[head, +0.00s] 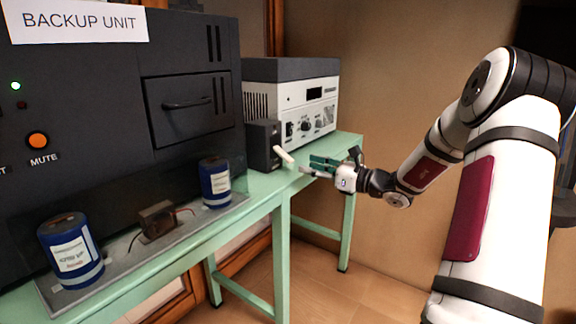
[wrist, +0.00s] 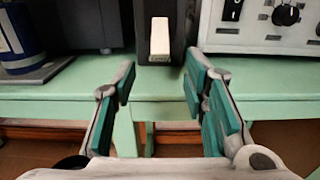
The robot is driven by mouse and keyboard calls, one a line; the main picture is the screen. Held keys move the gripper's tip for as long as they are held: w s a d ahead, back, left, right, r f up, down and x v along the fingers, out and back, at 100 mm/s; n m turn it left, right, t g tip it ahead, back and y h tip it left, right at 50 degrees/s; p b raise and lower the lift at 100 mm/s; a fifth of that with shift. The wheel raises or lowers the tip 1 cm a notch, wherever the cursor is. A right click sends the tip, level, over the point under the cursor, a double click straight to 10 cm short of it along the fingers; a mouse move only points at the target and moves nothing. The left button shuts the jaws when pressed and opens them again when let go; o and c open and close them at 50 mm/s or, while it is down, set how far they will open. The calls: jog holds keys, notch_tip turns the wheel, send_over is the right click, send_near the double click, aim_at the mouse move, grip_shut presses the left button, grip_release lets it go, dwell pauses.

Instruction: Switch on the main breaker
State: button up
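The main breaker appears to be a small dark box (head: 262,146) on the green bench, with a white lever (head: 285,155) sticking out of its front and slanting downward. In the wrist view, the dark box (wrist: 179,32) is at the top middle, and its white lever (wrist: 160,38) faces me. My gripper (head: 308,166) is in front of the bench's front edge, just short of the lever. In the wrist view, its green-padded fingers (wrist: 159,72) are spread wide with nothing between them. The lever lies ahead, roughly centred between the fingertips, apart from them.
The green bench (head: 262,186) carries a grey instrument (head: 318,112) with knobs right of the breaker. Left stand the large black backup unit (head: 110,90) and a tray (head: 185,232) with two blue cylinders (head: 70,250) (head: 215,183) and a small brown part (head: 157,219). The floor before the bench is clear.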

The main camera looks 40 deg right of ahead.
aim_at(292, 161)
jog(key=b+x, duration=0.2)
jog(key=x, duration=0.6)
jog(key=shift+w, duration=0.1)
grip_shut()
